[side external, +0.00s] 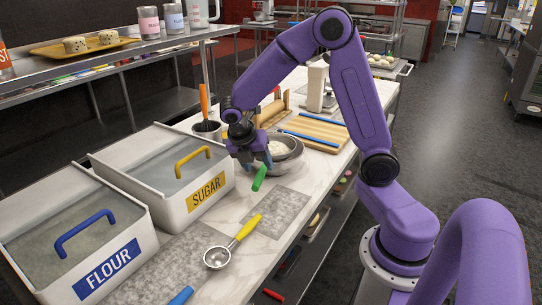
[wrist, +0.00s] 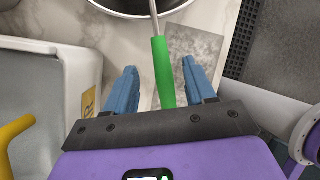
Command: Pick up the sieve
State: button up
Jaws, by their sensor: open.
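A green handle (side external: 259,178) with a thin metal shaft sticks out from a metal bowl (side external: 287,152) toward the front; its head is hidden in the side view. In the wrist view the green handle (wrist: 163,72) lies between the two blue fingers of my gripper (wrist: 159,68), with gaps on both sides. In the side view my gripper (side external: 246,160) is open above the counter, beside the bowl. A tool with a yellow handle (side external: 247,228) and a round metal head (side external: 217,257) lies on the counter nearer the camera. I cannot tell for sure which tool is the sieve.
White bins marked sugar (side external: 208,192) and flour (side external: 108,268) stand on the left. A dark pot (side external: 207,130) with an orange-handled tool, a wooden board (side external: 312,131) and a scale (side external: 318,90) stand farther back. Grey mats (side external: 277,212) lie on the marble counter. A blue handle (side external: 181,295) shows in front.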

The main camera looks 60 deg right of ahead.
aim_at(261, 169)
jog(key=x, duration=0.4)
jog(key=shift+s+f, duration=0.2)
grip_shut()
jog(key=shift+r, duration=0.15)
